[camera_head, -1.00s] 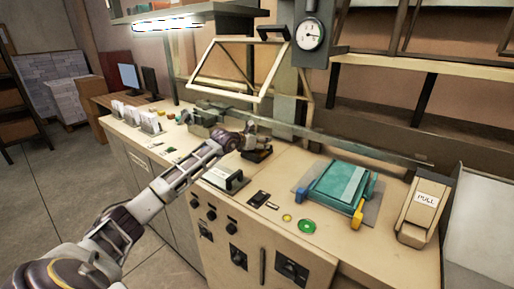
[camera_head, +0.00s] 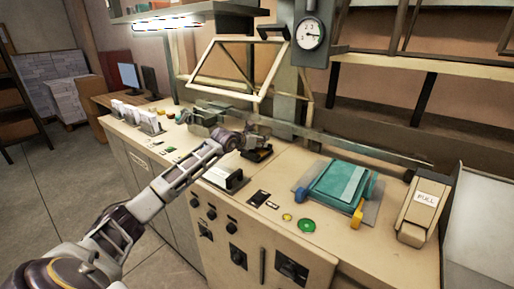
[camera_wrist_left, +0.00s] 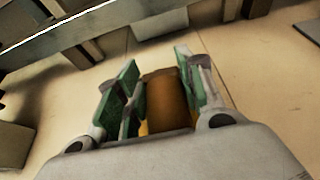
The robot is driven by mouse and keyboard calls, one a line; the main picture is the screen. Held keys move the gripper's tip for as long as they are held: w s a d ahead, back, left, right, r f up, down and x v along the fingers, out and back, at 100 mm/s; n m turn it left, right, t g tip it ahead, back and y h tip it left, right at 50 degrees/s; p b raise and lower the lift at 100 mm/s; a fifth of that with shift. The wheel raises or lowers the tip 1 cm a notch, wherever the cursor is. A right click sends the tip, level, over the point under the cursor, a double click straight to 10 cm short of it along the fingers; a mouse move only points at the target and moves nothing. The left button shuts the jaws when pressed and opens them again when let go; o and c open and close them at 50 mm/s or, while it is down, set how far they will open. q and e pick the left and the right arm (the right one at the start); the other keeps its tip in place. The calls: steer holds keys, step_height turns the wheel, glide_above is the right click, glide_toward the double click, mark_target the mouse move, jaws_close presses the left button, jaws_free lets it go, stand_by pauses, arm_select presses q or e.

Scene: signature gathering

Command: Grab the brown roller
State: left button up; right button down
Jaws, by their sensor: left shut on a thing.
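The brown roller (camera_wrist_left: 165,98) shows in the left wrist view, between the green-padded fingers of my left gripper (camera_wrist_left: 160,92). The gripper is shut on it. The roller's near end is hidden by the gripper body. In the head view my left gripper (camera_head: 262,143) is low over the counter, beyond the white-framed pad. There the roller cannot be made out clearly; a small dark stand (camera_head: 257,155) shows just under the fingers. My right gripper is not in view.
A metal rail (camera_head: 345,147) runs behind. White card holders (camera_head: 148,121) stand at the left.

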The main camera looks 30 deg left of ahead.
arm_select(q)
steer(key=shift+r, duration=0.15)
step_height(320, 180, up, 10)
steer(key=shift+b, duration=0.35)
stand_by(0.5)
stand_by(0.3)
